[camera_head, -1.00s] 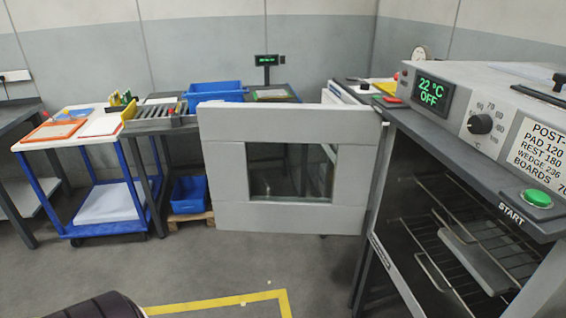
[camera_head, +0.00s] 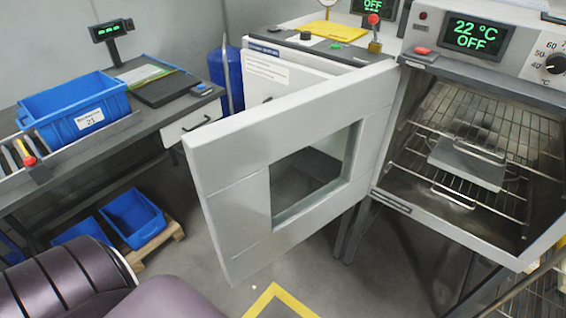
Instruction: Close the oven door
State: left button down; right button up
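The oven door (camera_head: 230,160) is a light grey panel with a square window. It stands wide open, swung out to the left of the oven (camera_head: 400,200). The oven chamber shows wire racks (camera_head: 480,120) with a grey tray (camera_head: 467,163) on one of them. The oven display (camera_head: 476,36) reads 22 °C OFF. Parts of my own arm, dark purple and rounded, show at the bottom left, apart from the door in the picture. Neither gripper is in view.
A bench (camera_head: 160,115) at the left holds a blue bin (camera_head: 75,105) and a scale with a display (camera_head: 112,29). More blue bins (camera_head: 133,218) are low down, one on a small pallet. A second appliance stands behind the door. Yellow floor tape (camera_head: 282,296) marks the floor below the door.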

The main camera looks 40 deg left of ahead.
aim_at(229, 158)
jog(key=j+z, duration=0.2)
jog(key=j, duration=0.3)
jog(key=j+z, duration=0.2)
jog(key=j, duration=0.3)
jog(key=j+z, duration=0.2)
jog(key=j, duration=0.3)
jog(key=k+j+z, duration=0.2)
jog(key=j, duration=0.25)
jog(key=k+j+z, duration=0.1)
jog(key=j+z, duration=0.15)
jog(key=j, duration=0.2)
